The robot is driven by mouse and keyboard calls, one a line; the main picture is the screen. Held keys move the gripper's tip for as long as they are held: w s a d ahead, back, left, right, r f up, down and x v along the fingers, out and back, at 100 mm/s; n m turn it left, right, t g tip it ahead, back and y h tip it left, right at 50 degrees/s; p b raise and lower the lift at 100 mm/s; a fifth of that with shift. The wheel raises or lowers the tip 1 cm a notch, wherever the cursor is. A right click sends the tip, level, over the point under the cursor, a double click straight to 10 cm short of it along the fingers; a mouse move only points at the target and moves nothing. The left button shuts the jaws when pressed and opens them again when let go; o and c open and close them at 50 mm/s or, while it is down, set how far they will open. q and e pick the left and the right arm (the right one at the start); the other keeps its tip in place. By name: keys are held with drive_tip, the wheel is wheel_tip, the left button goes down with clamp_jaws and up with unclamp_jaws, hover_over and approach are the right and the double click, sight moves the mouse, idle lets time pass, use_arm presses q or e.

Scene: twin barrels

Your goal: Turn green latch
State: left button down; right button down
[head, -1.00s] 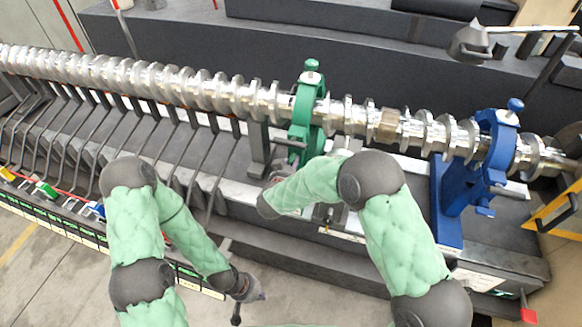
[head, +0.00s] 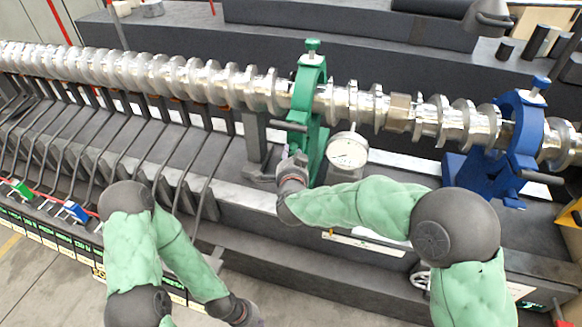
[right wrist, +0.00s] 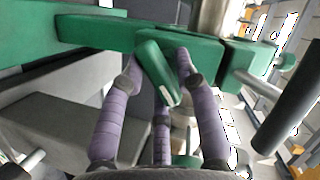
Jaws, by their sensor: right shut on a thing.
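A green clamp ring (head: 316,92) stands around the silver crankshaft (head: 165,75), with a knob on top. My right gripper (head: 293,158) is at the lower front of this green clamp. In the right wrist view, its purple fingers (right wrist: 158,75) are shut on a green latch (right wrist: 163,85), a short tilted bar hanging beneath the green clamp body (right wrist: 185,48). The latch is mostly hidden by my gripper in the head view. My left gripper (head: 250,316) is low at the bottom edge, away from the clamp; its fingers are too small to read.
A white dial gauge (head: 348,150) sits just right of the green clamp. A blue clamp (head: 515,135) holds the shaft farther right. Dark slanted rods (head: 110,145) line the bench at left. Open floor (head: 30,270) lies at lower left.

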drive_tip(key=shift+f+m+t+y+b, duration=0.35)
drive_tip(key=shift+m+b, duration=0.6)
drive_tip(key=shift+b, duration=1.65)
drive_tip(key=shift+f+m+t+y+b, duration=0.15)
drive_tip(key=shift+m+t+b, duration=0.55)
drive_tip(key=shift+b, duration=1.95)
drive_tip(key=shift+f+m+t+y+b, duration=0.25)
drive_tip(key=shift+m+b, duration=0.9)
drive_tip(key=shift+b, duration=1.45)
drive_tip(key=shift+m+b, duration=0.4)
drive_tip(key=shift+b, duration=0.5)
drive_tip(key=shift+a, duration=0.1)
drive_tip(key=c, duration=1)
unclamp_jaws()
drive_tip(key=shift+c, duration=0.2)
drive_tip(key=shift+r, duration=0.15)
drive_tip(key=shift+r, duration=0.15)
